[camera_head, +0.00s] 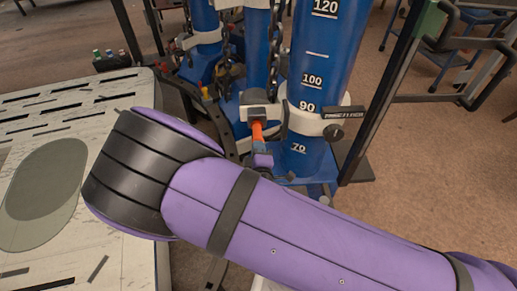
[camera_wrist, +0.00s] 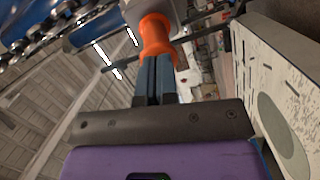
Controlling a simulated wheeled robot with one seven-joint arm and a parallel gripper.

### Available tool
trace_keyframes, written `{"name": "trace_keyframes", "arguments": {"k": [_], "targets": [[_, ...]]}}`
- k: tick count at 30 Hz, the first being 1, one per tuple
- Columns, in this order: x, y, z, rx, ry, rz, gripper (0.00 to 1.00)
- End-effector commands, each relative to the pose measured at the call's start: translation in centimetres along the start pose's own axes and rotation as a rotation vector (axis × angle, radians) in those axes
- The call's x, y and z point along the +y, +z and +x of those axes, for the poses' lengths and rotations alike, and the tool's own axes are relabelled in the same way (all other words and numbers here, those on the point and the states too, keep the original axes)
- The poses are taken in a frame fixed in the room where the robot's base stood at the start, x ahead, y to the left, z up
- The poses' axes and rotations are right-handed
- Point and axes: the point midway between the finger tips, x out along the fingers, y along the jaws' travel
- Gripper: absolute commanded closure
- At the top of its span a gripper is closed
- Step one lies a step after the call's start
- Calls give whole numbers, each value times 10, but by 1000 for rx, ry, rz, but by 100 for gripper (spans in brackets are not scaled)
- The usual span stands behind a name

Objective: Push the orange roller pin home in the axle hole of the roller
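The orange roller pin (camera_head: 257,131) stands out from the near side of a grey-white block (camera_head: 262,112) on the blue column's clamp. In the wrist view the pin (camera_wrist: 156,36) has a narrow waist and a flared near end. Its far end goes out of sight at a pale grey part (camera_wrist: 150,8), so the axle hole is hidden. My gripper (camera_wrist: 156,58) has its two blue fingers close together, tips at the pin's flared end; they look touching, but I cannot be sure. In the head view my gripper (camera_head: 260,148) is mostly behind my purple arm.
Blue columns with scale marks (camera_head: 315,80) stand behind the pin, with chains (camera_head: 272,50) hanging beside them. A dark upright post (camera_head: 380,95) stands to the right. A pale table (camera_head: 120,85) lies at the left; open floor (camera_head: 440,150) is at the right.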

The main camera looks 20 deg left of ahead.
Motion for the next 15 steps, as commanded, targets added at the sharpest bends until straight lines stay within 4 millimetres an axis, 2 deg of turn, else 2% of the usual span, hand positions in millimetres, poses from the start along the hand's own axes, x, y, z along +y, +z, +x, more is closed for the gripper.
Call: {"name": "trace_keyframes", "arguments": {"k": [15], "targets": [[0,1,10,-2,0,0,100]]}}
